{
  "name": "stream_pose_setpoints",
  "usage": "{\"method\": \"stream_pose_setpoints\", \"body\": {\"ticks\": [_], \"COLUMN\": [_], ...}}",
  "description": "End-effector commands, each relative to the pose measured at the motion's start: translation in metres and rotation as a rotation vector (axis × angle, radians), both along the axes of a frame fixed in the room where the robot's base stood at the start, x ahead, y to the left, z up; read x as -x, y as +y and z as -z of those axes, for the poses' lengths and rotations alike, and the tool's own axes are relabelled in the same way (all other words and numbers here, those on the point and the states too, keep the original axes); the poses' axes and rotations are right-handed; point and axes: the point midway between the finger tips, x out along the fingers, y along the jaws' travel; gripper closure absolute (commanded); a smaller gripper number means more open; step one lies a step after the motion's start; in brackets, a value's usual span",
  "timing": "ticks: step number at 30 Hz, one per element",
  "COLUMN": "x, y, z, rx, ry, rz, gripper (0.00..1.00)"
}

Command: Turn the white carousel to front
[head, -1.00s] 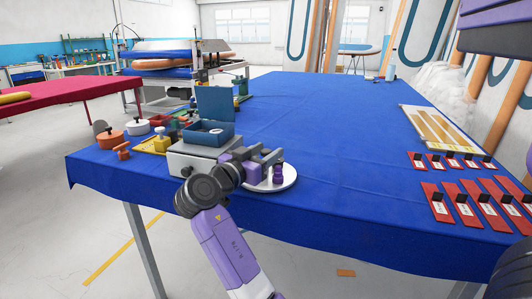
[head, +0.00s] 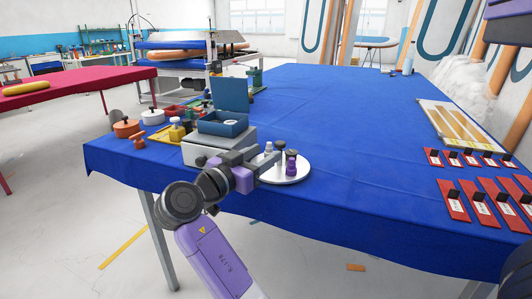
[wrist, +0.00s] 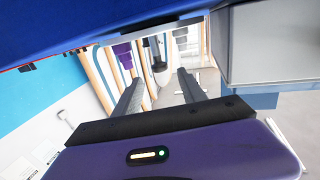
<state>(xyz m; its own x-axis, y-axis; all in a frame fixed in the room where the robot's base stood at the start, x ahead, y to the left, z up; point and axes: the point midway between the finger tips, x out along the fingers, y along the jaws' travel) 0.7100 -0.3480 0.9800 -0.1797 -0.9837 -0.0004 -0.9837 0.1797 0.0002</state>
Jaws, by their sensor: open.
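The white carousel (head: 296,178) is a round white disc near the table's front edge in the head view. A purple piece (head: 291,163) stands at its front, with two greyish pieces (head: 280,146) behind. My gripper (head: 268,165) is at the disc's left side, open and empty, pointing across it; contact cannot be told. In the wrist view, its two dark fingers (wrist: 158,95) are spread apart. What looks like the disc's edge (wrist: 150,29) crosses the top there, with an apparent purple piece (wrist: 122,54) hanging upside down beyond the fingers.
A grey box (head: 208,150) with an open blue case (head: 222,124) stands close left of the carousel. Pots (head: 127,128) and small coloured items lie further left. Red cards (head: 454,200) lie at right. The blue tablecloth (head: 340,120) is clear behind the carousel.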

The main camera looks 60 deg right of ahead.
Motion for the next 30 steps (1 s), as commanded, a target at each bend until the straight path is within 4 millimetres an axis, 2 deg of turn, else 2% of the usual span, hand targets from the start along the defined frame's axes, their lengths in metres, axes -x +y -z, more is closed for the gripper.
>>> {"method": "stream_pose_setpoints", "body": {"ticks": [8,21,26,30], "x": [0.001,0.025,0.030,0.029], "y": [-0.001,-0.003,-0.002,-0.010], "z": [-0.001,-0.003,-0.004,-0.003], "rx": [-0.003,-0.006,-0.002,0.001], "ry": [0.006,0.012,0.003,0.000], "rz": [-0.025,-0.338,-0.384,-0.389], "gripper": [0.52,0.52,0.52,0.52]}}
